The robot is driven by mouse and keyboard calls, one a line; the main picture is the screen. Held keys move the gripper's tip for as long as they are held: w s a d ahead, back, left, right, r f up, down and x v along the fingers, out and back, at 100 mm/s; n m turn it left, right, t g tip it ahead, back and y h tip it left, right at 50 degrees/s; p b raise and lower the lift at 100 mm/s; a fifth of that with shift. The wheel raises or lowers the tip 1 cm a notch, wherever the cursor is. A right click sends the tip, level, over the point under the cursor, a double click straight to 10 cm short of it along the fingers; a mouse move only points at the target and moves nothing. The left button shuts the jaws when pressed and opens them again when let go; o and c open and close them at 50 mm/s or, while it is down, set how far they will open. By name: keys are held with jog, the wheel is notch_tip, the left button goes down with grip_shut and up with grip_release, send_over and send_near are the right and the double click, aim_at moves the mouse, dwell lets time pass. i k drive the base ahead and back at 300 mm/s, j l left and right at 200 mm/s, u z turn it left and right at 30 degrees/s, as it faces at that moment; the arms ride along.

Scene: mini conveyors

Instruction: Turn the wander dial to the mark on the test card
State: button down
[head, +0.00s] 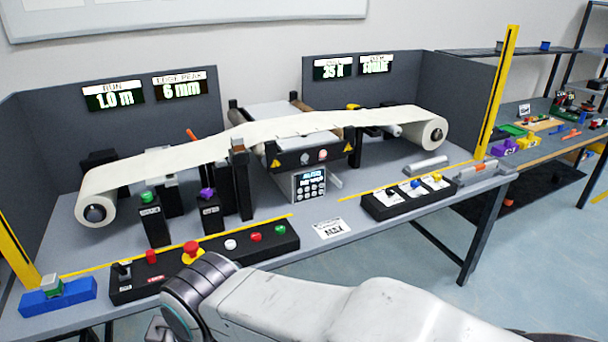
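A purple knob (207,194) tops a short black post in front of the paper web, and a green knob (147,197) tops another post to its left. Both posts carry small labels that I cannot read, so I cannot tell which knob is the wander dial. A white card (330,228) with dark print lies on the table, right of the button panel; its print is too small to read surely. My arm crosses the lower front of the view, and its grey joint is just in front of the button panel. My gripper is not seen.
A black button panel (215,262) with a red mushroom button (191,248) lies along the front edge. A switch box (408,195) stands at right. The white paper web (310,125) spans two rolls. Yellow posts (497,90) flank the table (365,243).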

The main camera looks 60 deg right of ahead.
aim_at(436, 177)
jog(key=k+j+z, duration=0.1)
jog(key=z, duration=2.45)
jog(key=k+l, duration=0.05)
jog(key=l, duration=0.05)
